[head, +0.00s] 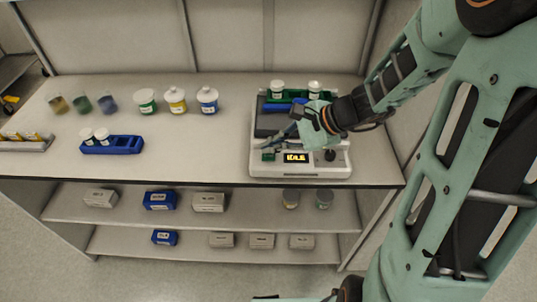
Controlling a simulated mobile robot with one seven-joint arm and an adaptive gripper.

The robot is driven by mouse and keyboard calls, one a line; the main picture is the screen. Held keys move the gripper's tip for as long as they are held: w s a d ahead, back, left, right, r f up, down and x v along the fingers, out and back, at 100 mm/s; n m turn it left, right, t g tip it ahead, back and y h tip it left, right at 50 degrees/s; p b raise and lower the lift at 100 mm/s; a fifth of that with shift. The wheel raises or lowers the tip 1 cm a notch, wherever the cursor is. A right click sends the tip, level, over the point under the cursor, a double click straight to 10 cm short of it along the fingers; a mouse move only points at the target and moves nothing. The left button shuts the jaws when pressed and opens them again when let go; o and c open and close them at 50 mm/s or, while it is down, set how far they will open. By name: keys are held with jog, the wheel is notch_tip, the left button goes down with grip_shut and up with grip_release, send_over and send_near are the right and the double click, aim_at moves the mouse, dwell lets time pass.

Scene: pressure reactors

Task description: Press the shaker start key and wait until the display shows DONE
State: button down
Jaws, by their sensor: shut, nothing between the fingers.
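The shaker (258,168) stands at the right end of the bench, a white and dark-topped unit. Its small display (296,157) shows yellow letters that look like IDLE. A green key (268,156) lies left of the display and a black knob (330,155) lies right of it. My gripper (285,133) is shut and empty, reaching in from the right over the shaker, its fingers pointing left just behind the front panel. It covers part of the shaker's top. I cannot tell its height above the shaker, but no contact with the green key shows.
A green rack (279,107) with white-capped jars sits on the shaker's rear. A blue rack (125,146) with two jars, three larger jars (177,100) and several small beakers (82,104) stand to the left. The bench between them and the shaker is clear.

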jog(key=shift+f, duration=0.2)
dwell(0.4)
jog(key=shift+f+b, duration=0.25)
jog(key=shift+b, duration=0.25)
